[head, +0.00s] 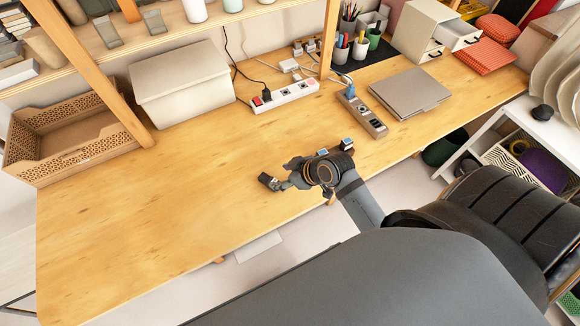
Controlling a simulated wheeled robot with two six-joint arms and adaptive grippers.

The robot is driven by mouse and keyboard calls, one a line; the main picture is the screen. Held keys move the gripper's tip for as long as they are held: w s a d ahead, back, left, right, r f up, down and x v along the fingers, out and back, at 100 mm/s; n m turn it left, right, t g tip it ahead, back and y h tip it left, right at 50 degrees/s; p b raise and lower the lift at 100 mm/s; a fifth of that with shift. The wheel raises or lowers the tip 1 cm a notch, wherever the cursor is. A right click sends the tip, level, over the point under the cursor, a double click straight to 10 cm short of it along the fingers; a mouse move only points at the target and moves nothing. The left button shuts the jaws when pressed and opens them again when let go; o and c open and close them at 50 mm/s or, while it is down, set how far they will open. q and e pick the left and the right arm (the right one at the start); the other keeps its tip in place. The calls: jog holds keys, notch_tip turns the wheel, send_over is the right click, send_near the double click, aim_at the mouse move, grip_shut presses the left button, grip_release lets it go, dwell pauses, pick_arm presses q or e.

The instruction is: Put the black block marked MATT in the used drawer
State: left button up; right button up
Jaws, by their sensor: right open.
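My right gripper (280,173) is open above the front part of the wooden desk, its fingers pointing left. A small dark block with a pale blue top (346,144) is just right of and behind the gripper. Another small blue-topped piece (322,152) shows right beside the wrist, partly hidden by it. No marking is readable, so I cannot tell which piece is the MATT block. A small cream drawer unit (416,27) stands at the back right, with one drawer (459,37) pulled out. Its labels are unreadable. My left gripper is out of view.
A grey laptop-like slab (410,92) and power strips (285,97) lie behind the gripper. Pen cups (361,47) stand at the back. A white box (180,84) and a wooden crate (68,140) are at left. The desk's front left is clear.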

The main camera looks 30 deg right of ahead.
jog(key=shift+v, duration=2.85)
